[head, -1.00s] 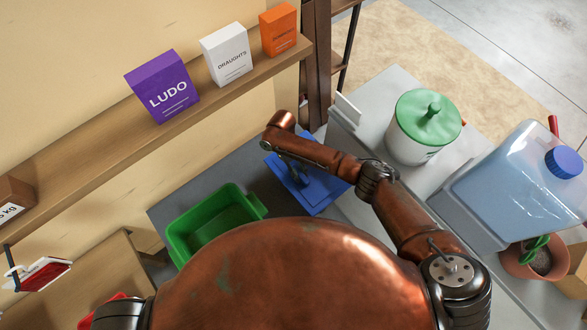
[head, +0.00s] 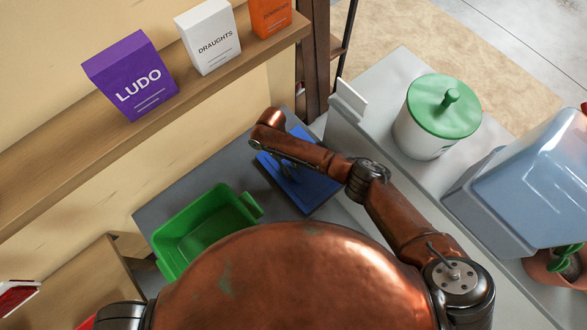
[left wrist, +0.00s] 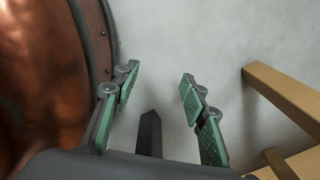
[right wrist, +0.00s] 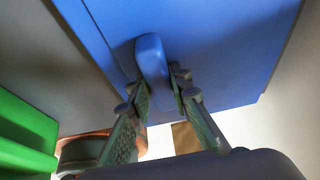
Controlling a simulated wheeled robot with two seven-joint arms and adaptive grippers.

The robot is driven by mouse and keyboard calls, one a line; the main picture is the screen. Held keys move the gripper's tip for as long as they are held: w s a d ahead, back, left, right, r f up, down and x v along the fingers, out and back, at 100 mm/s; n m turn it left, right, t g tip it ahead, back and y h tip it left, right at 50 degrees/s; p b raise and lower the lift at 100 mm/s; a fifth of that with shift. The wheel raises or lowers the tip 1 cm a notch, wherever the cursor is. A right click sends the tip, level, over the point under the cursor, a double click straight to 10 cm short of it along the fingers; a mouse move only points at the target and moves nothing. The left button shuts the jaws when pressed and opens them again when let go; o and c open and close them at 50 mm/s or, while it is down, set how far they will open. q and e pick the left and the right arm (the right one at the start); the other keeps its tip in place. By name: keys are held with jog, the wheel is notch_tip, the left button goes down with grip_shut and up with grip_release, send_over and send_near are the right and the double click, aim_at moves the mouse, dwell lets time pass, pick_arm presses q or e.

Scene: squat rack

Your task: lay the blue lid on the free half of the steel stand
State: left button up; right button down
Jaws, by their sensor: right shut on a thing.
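The blue lid (head: 321,189) is over the right part of the grey steel stand (head: 172,202) in the head view. My right gripper (head: 290,172) is shut on the lid's raised blue handle. In the right wrist view the handle (right wrist: 152,58) is between the fingers (right wrist: 158,92), with the flat lid (right wrist: 225,45) around it. A green bin (head: 190,247) occupies the stand's left part, beside the lid. I cannot tell whether the lid touches the stand. My left gripper (left wrist: 158,100) is open and empty in the left wrist view, over pale floor.
A pale counter (head: 385,115) to the right carries a white pot with a green lid (head: 440,110), a blue-tinted container (head: 535,180) and a plant pot (head: 553,268). A wooden shelf (head: 110,130) with game boxes runs behind the stand. Wooden bars (left wrist: 285,95) are right of my left gripper.

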jog(key=shift+r, duration=0.1)
jog(key=shift+f, duration=0.2)
jog(key=c, duration=2.1)
grip_release()
jog(key=o, duration=0.3)
pick_arm(q)
jog(key=shift+s, duration=0.7)
pick_arm(e)
jog(key=shift+o, duration=0.2)
jog(key=shift+w+a+r, duration=0.1)
jog(key=shift+r, duration=0.45)
pick_arm(q)
jog(key=shift+w+r+p, duration=0.7)
jog(key=shift+r+p, duration=0.15)
jog(key=shift+r, duration=0.05)
pick_arm(e)
jog(key=v, duration=1.1)
jog(key=shift+r, duration=0.15)
